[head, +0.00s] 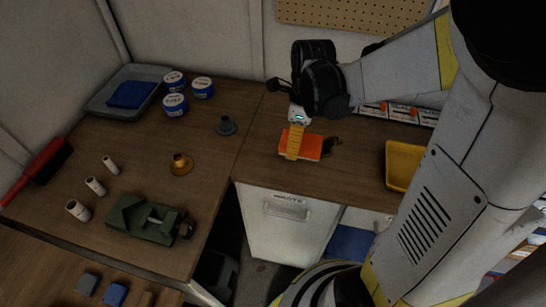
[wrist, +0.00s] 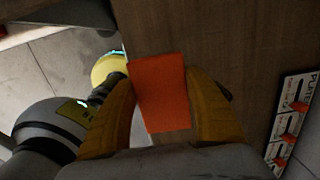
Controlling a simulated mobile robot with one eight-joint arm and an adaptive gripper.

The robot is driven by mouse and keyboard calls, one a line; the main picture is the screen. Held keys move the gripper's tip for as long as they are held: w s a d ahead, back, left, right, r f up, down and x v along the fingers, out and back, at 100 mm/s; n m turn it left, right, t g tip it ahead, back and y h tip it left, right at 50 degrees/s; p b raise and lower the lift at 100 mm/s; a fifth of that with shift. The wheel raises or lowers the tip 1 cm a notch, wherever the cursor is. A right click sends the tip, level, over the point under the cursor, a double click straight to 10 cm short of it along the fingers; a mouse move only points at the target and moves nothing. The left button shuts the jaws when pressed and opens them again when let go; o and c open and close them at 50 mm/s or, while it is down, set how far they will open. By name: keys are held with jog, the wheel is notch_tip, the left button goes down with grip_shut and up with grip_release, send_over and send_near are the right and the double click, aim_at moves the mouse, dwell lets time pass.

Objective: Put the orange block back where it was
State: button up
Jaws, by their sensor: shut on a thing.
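The orange block (head: 313,149) is at the right-hand worktop, near its front edge, in the head view. My gripper (head: 292,147) is shut on it, with yellow fingers reaching down from above. In the wrist view the orange block (wrist: 161,92) sits between the two yellow fingers of my gripper (wrist: 162,100), one on each side. I cannot tell whether the block touches the worktop or is held just above it.
A yellow tray (head: 390,166) stands to the right on the worktop. Orange-marked boxes (head: 402,113) line the back right. Bare wood surrounds the block.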

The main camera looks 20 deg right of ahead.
jog(key=b, duration=0.3)
send_over(262, 162)
notch_tip(262, 162, down, 6)
jog(key=shift+s+r, duration=0.15)
jog(key=shift+f+b, duration=0.65)
jog(key=shift+f, duration=1.25)
jog(key=shift+f, duration=0.2)
jog(key=o, duration=1.4)
jog(key=shift+c, duration=0.2)
jog(key=shift+r, duration=0.1)
